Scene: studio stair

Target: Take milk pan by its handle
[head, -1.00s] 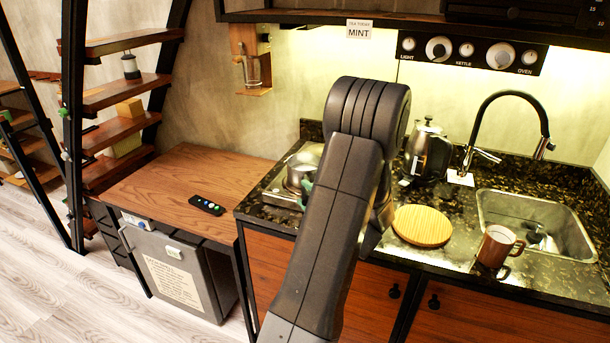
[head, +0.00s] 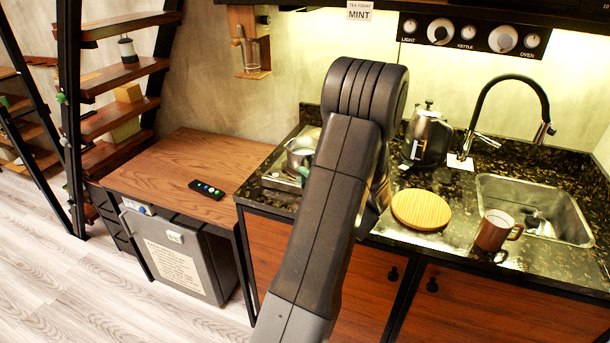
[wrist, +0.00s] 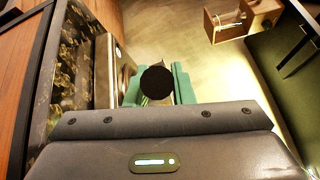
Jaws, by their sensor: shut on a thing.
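The milk pan (head: 298,154), a small silvery pot, is at the left end of the dark stone counter, over a small metal hob (head: 282,175). My arm hides its right side and most of its handle in the head view. In the wrist view the round black end of the handle (wrist: 157,82) sits between the teal fingers of my gripper (wrist: 158,90). The gripper is shut on this handle. In the head view only a little teal of a finger shows beside the pan. I cannot tell whether the pan touches the hob.
A round wooden board (head: 421,209), a steel kettle (head: 427,137) and a brown mug (head: 496,231) stand on the counter, right of my arm. The sink (head: 550,205) and black tap are further right. A wooden top (head: 185,160) with a black remote (head: 207,189) adjoins at left.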

